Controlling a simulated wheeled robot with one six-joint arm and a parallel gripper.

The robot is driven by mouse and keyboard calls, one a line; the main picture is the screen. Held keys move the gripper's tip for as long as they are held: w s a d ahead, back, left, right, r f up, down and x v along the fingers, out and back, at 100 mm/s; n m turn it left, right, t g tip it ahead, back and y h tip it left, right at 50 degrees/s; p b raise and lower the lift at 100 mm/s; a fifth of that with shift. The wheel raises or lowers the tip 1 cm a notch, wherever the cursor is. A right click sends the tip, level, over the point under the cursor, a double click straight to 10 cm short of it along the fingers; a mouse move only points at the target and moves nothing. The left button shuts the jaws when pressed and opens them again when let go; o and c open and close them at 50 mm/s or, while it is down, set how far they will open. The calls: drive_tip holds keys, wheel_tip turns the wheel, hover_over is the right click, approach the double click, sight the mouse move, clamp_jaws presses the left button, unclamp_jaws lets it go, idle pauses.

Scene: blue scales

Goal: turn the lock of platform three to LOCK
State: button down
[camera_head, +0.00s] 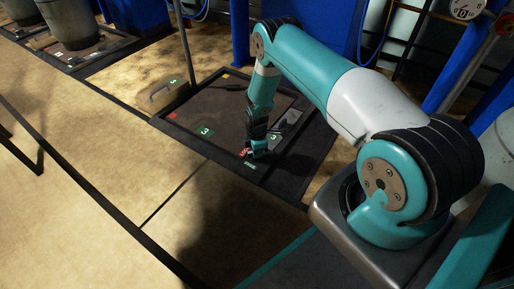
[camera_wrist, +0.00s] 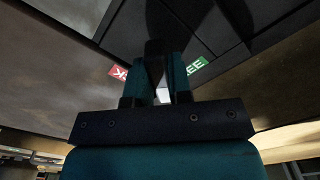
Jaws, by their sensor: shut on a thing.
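Platform three (camera_head: 215,105) is a brown plate in a black frame on the floor, marked with green "3" signs. My gripper (camera_head: 249,154) points down at its near edge, by a small red mark and a small green label. In the wrist view my fingers (camera_wrist: 156,80) are shut on the dark lock handle (camera_wrist: 154,47), which is mostly hidden between them. A red label (camera_wrist: 118,72) ending in "K" shows left of the fingers. A green label (camera_wrist: 196,66) ending in "EE" shows right of them. I cannot tell exactly which label the handle points at.
A blue post (camera_head: 240,35) and blue panels stand behind. A dial (camera_head: 466,9) is at the top right. Dark rails cross the left foreground; the tan floor between is clear.

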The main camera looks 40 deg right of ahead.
drive_tip(key=m+p, duration=0.1)
drive_tip(key=m, duration=0.4)
drive_tip(key=shift+r+m+p, duration=0.1)
drive_tip(key=shift+m+p, duration=0.2)
drive_tip(key=shift+p, duration=0.05)
drive_tip(key=shift+w+m+p, duration=0.1)
drive_tip(key=shift+m+p, duration=0.3)
drive_tip(key=shift+m, duration=1.9)
drive_tip(key=c, duration=1)
unclamp_jaws()
drive_tip(key=shift+c, duration=0.2)
wheel_tip(320, 180, up, 17)
drive_tip(key=p, duration=0.9)
drive_tip(key=shift+r, duration=0.15)
